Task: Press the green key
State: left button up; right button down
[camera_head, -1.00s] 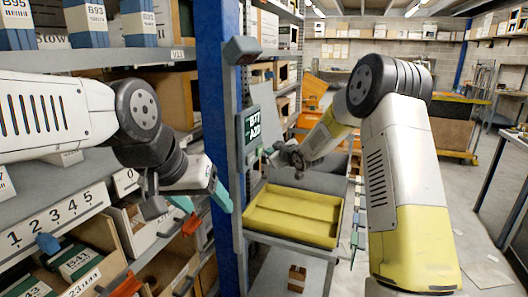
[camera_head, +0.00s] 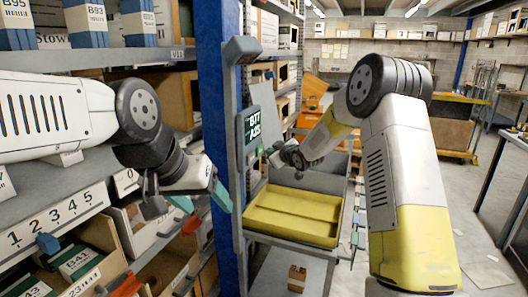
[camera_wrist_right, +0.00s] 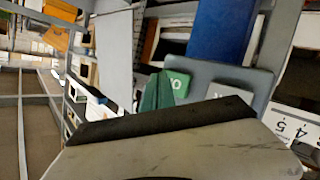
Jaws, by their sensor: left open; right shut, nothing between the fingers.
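The green key (camera_wrist_right: 178,83) shows in the right wrist view on a grey panel (camera_wrist_right: 215,72), with part of a white letter on it. A grey key (camera_wrist_right: 232,98) sits to its right. My right gripper is shut and empty; its dark green fingertips (camera_wrist_right: 154,93) overlap the key's left edge in this view. I cannot tell whether they touch it. In the head view my right gripper (camera_head: 266,152) is just below the dark display (camera_head: 253,125) on the post, and hides the keys there. My left gripper (camera_head: 202,201) is open and empty in front of the left rack.
A yellow tray (camera_head: 292,216) stands on a cart beneath my right gripper. A blue rack upright (camera_head: 221,130) stands between my left gripper and the display post. Shelves with labelled boxes (camera_head: 90,18) fill the left. Open floor (camera_head: 487,260) lies at the right.

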jog(key=shift+a, duration=0.15)
dwell(0.6)
jog(key=shift+w+a, duration=0.15)
jog(key=shift+a, duration=0.1)
jog(key=shift+w+a, duration=0.15)
jog(key=shift+a, duration=0.35)
dwell(0.9)
jog(key=shift+d, duration=0.15)
jog(key=shift+s+d, duration=0.35)
jog(key=shift+d, duration=0.35)
jog(key=shift+s+d, duration=0.25)
jog(key=shift+d, duration=0.55)
jog(key=shift+s+d, duration=0.25)
jog(key=shift+d, duration=0.55)
jog(key=shift+s+d, duration=0.25)
jog(key=shift+d, duration=0.55)
